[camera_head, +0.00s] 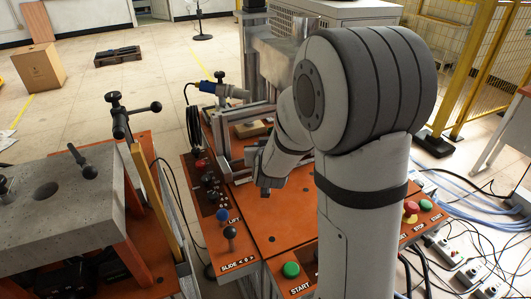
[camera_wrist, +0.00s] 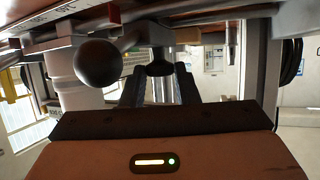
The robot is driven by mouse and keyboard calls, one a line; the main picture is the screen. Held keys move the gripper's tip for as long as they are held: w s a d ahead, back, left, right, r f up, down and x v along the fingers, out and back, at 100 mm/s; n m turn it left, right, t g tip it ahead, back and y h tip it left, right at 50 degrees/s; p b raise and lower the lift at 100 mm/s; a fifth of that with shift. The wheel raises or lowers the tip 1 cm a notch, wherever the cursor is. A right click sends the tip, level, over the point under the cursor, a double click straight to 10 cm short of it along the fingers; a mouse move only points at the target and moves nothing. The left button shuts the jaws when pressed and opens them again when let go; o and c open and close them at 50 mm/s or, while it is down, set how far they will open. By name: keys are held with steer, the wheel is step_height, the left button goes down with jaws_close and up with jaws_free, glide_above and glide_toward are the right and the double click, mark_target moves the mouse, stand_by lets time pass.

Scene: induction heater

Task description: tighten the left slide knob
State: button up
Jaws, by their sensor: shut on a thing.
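My gripper (camera_wrist: 159,88) shows in the wrist view with its two dark fingers closed on a small dark knob (camera_wrist: 160,68). A shiny metal cylinder shows between the fingers, below the knob. I take this as the slide knob, but its left or right place cannot be read here. In the head view my gripper (camera_head: 265,187) is low over the orange machine top (camera_head: 262,222), beside the metal frame. The arm hides much of the area, and the held knob cannot be made out there.
A large black ball (camera_wrist: 97,62) hangs close left of the fingers in the wrist view.

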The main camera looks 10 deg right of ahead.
steer(key=shift+w+a+r+m+h+p, duration=0.1)
steer(key=shift+a+m+h+p, duration=0.1)
steer(key=shift+m+h+p, duration=0.25)
steer(key=shift+a+r+m+h+p, duration=0.15)
steer(key=shift+m+h+p, duration=0.1)
steer(key=shift+m+h, duration=0.3)
steer(key=m+g+h+p, duration=0.1)
steer(key=p, duration=0.1)
steer(key=m+h+p, duration=0.1)
steer(key=h+p, duration=0.1)
steer(key=shift+w+a+r+m+g, duration=0.15)
steer(key=shift+a+m+g, duration=0.05)
steer(key=shift+m+g, duration=0.2)
steer(key=m+g+h+p, duration=0.1)
steer(key=p, duration=0.1)
steer(key=m+g+h+p, duration=0.1)
steer(key=m+h+p, duration=0.1)
steer(key=shift+w+a, duration=0.2)
steer(key=shift+w+a+f+m+g+h+p, duration=0.1)
steer(key=shift+w+f+m+g+h+p, duration=0.1)
steer(key=shift+m+g+h+p, duration=0.7)
steer(key=o, duration=0.9)
steer(key=shift+f, duration=0.15)
steer(key=shift+o, duration=0.2)
steer(key=shift+s, duration=0.1)
steer(key=v, duration=0.7)
steer(key=shift+s+a+r+b, duration=0.15)
steer(key=shift+a+r+b, duration=0.1)
steer(key=shift+b, duration=0.1)
